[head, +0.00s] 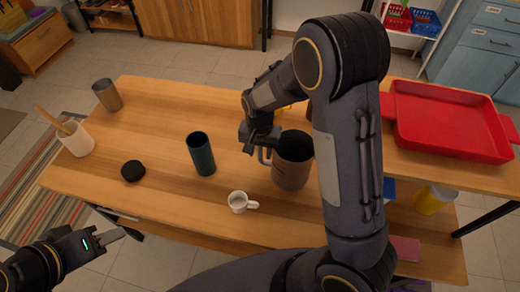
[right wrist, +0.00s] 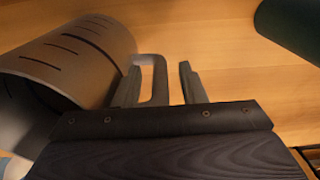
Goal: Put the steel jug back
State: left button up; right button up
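The steel jug (head: 291,174) is a grey-brown metal jug with a handle. It appears upright on the wooden table in the head view, partly hidden by my right arm. My right gripper (head: 258,142) is at its handle, left of the body. In the right wrist view the jug (right wrist: 85,55) is at the left, and its handle (right wrist: 159,75) lies between the two fingers of my right gripper (right wrist: 159,84). A gap shows between the handle and the right finger. My left gripper (head: 108,238) is off the table's front left edge, away from the jug; its finger opening is unclear.
On the table (head: 150,190) stand a dark green cup (head: 201,154), a white mug (head: 240,202), a black disc (head: 133,171), a metal cup (head: 107,95) and a white pot (head: 75,138) with a wooden stick. A red tray (head: 445,120) is at the right.

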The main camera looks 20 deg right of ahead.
jog(key=shift+r, duration=0.7)
notch_tip(320, 180, up, 11)
jog(key=s+d+r+n+t+y, duration=0.2)
jog(key=s, duration=0.9)
jog(key=s+d+r+n+t+y, duration=0.1)
jog(key=s+d+r+n+t, duration=0.1)
jog(key=s, duration=0.8)
jog(key=shift+s+d+r+n+t+y, duration=0.2)
jog(key=shift+s+r+n+t+y, duration=0.15)
jog(key=shift+r+t, duration=0.45)
